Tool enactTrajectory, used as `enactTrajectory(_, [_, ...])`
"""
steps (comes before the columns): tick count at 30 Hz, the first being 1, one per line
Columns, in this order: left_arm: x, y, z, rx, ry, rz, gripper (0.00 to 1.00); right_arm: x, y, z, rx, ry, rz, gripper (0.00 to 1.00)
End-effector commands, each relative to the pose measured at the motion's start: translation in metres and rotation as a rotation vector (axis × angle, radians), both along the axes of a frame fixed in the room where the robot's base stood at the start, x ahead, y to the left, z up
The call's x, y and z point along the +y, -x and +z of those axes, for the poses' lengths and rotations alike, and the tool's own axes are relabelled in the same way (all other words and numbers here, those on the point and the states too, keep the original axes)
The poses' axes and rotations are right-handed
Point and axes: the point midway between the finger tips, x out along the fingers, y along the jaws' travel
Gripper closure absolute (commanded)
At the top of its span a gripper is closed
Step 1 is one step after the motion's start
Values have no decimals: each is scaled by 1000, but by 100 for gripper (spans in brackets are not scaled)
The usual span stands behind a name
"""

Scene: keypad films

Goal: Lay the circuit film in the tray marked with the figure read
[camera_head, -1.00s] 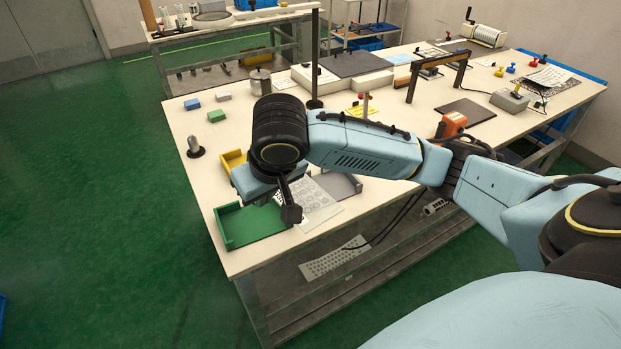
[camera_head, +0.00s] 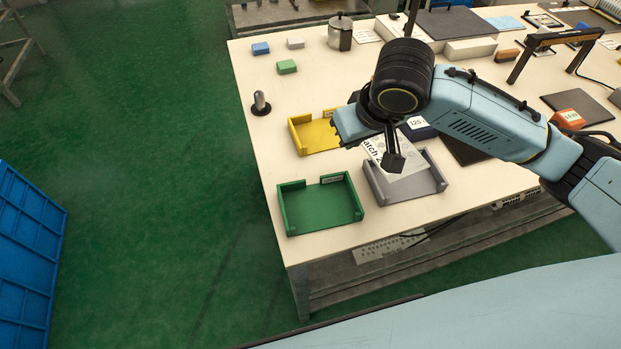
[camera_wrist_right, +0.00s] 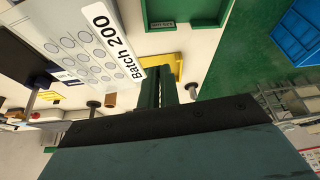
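The circuit film (camera_head: 408,184) is a white sheet with rows of pale circles. In the right wrist view the film (camera_wrist_right: 85,48) carries the print "Batch 200". My right gripper (camera_head: 394,163) is shut on the film's edge and holds it above the grey tray (camera_head: 440,181); the exact contact is hard to see. In the wrist view my right fingers (camera_wrist_right: 162,84) stand close together. A green tray (camera_head: 290,214) lies to the left, a yellow tray (camera_head: 304,137) behind. The grey tray's label is not clear. My left gripper is out of view.
A dark blue box (camera_head: 424,134) with a label that seems to read 125 stands behind the grey tray. A dark post (camera_head: 261,104), small blocks (camera_head: 287,67) and a metal pot (camera_head: 340,35) stand farther back. An orange device (camera_head: 568,119) is at right. The table's front edge is close.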

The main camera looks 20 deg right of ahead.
Motion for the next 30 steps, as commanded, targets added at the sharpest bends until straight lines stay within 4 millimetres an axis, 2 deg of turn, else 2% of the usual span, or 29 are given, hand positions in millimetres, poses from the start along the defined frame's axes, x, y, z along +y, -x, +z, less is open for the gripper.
enactTrajectory(2, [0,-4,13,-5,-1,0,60,9,6,-6,8,-1,139,100])
enactTrajectory(4, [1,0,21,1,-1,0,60,19,12,-13,8,-4,288,100])
enactTrajectory(9, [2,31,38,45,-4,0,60,43,27,-31,6,-8,657,100])
enactTrajectory(12, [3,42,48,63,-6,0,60,58,38,-40,5,-11,865,100])
enactTrajectory(18, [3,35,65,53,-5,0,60,80,58,-55,4,-10,1197,100])
enactTrajectory(24, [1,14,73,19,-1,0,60,91,69,-63,0,-8,1363,100])
enactTrajectory(30, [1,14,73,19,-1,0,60,92,71,-66,0,-6,1389,100])
